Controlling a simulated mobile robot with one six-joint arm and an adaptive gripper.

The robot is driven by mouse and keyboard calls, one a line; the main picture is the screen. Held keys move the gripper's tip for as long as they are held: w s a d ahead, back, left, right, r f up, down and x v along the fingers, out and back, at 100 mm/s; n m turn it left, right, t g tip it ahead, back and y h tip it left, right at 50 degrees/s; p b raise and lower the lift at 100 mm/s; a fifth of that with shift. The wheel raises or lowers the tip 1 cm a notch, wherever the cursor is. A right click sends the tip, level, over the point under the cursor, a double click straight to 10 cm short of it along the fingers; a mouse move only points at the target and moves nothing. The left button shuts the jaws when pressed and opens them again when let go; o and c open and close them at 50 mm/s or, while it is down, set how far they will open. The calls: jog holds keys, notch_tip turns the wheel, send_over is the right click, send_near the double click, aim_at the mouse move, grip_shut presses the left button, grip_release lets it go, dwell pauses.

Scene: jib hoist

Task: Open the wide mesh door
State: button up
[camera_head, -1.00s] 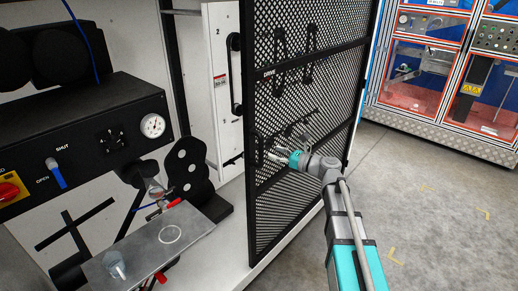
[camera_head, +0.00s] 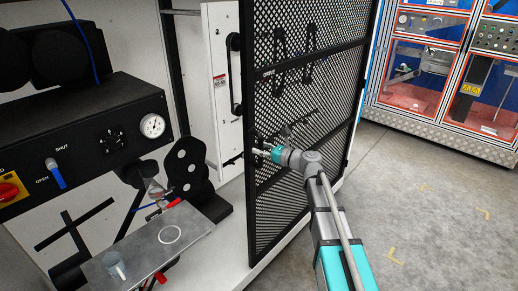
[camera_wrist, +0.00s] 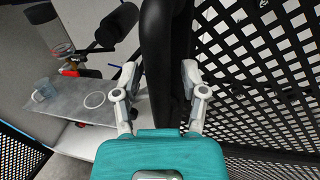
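The wide mesh door (camera_head: 283,190) is a black-framed perforated panel, standing out from the white cabinet at an angle. Black bar handles sit on its mesh. My gripper (camera_head: 258,151) is at the door's left part, at mid height in the head view. In the wrist view, my gripper (camera_wrist: 160,78) has its two fingers apart, on either side of a thick curved black bar (camera_wrist: 165,45), which looks like a door handle. The right finger is very close to the bar; a small gap seems to show at the left finger. Contact is hard to tell.
A grey metal shelf (camera_head: 140,256) with a clear cup (camera_head: 115,266) and a white ring (camera_head: 169,234) is at the lower left. A black control panel (camera_head: 80,150) is above it. Red-framed cabinets (camera_head: 440,85) stand at the back right. The grey floor (camera_head: 440,215) at right is clear.

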grip_shut()
jog(key=shift+a, duration=0.1)
